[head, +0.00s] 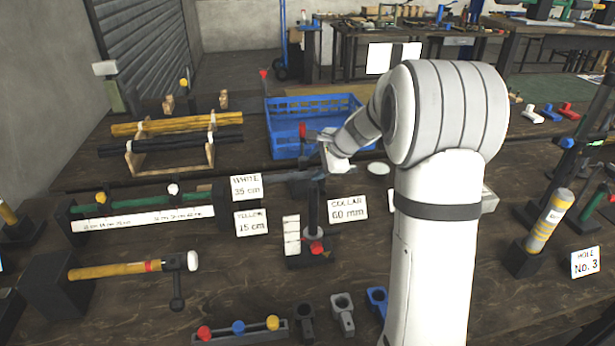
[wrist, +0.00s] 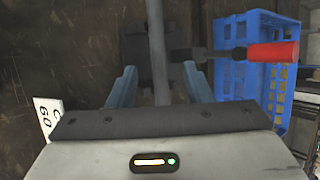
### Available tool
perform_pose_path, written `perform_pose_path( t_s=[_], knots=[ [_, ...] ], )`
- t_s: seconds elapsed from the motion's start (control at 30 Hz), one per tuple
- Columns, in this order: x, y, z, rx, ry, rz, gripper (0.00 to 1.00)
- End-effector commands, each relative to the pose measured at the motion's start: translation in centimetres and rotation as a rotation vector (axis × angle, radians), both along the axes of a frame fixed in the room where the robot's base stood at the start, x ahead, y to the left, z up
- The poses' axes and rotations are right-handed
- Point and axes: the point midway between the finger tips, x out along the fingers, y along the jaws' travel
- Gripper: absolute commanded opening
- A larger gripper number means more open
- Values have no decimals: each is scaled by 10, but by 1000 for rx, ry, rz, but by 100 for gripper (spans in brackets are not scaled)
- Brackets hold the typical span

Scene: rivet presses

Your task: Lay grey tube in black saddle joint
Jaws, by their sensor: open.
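My gripper (head: 292,176) is open beside the dark upright post (head: 312,210) by the COLLAR card. In the wrist view a plain grey rod (wrist: 157,50) runs between the open fingers (wrist: 158,85); I cannot tell whether it is the grey tube or part of the stand. A dark block (wrist: 135,48) and a red-handled lever (wrist: 272,51) show beyond the fingers. A black piece with a round hole (head: 305,322) lies on the bench front, left of similar grey (head: 343,313) and blue (head: 376,300) pieces; I cannot tell whether it is the saddle joint.
A blue crate (head: 290,108) stands behind my gripper. A wooden rack holds yellow (head: 180,124) and black (head: 185,144) tubes. A green tube (head: 140,205) lies in a marked holder. A mallet (head: 130,268) and a knob strip (head: 240,330) are at the front. A banded tube (head: 547,222) leans at right.

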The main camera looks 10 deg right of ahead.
Motion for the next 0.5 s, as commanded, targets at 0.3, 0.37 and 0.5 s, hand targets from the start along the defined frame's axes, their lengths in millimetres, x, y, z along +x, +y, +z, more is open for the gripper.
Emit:
perform_pose_path(
  t_s=[0.3, 0.37, 0.5],
  knots=[
    [20, 13, -35, -1, 1, 1, 45],
    [21, 13, -35, -2, 1, 1, 45],
    [21, 12, -35, -2, 1, 1, 45]
  ],
)
